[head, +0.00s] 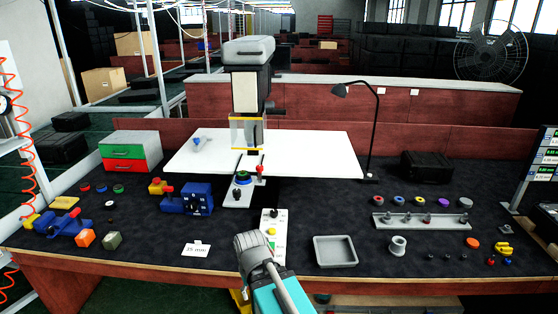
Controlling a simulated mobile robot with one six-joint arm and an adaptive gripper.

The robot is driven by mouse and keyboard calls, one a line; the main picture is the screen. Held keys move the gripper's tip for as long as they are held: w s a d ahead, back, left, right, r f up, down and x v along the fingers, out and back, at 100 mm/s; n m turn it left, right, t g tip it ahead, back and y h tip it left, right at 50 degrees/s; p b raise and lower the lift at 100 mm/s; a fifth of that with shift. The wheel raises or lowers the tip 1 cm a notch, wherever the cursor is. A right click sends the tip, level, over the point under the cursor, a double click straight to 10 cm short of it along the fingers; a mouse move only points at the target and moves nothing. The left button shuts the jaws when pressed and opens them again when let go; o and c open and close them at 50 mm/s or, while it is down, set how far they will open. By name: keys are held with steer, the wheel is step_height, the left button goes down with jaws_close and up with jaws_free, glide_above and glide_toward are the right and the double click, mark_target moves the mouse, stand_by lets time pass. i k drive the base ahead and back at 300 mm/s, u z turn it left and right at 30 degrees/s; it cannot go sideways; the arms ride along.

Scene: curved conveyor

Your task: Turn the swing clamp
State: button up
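I cannot tell for sure which part is the swing clamp. A small red-topped upright part (260,169) stands under the bench machine, beside a round part with blue and green rings (242,178). A blue block fixture (188,199) with red and yellow parts on its left stands to the left of it. My arm rises from the bottom edge, and its grey end with my gripper (250,246) is over the front of the bench, below and apart from these parts. The fingers cannot be made out, so open or shut does not show.
A control box (272,216) with a black knob and a yellow button stands right beside my arm's end. A grey tray (336,251) lies to the right. The tall machine (250,90) and a lamp (375,120) stand behind. Dark mat is bare between the loose parts.

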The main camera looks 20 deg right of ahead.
mark_target(259, 169)
steer(key=z, duration=0.35)
steer(key=i, duration=0.7)
steer(key=z, duration=0.4)
steer(key=k, duration=0.9)
steer(key=z, duration=0.15)
steer(key=i, duration=0.65)
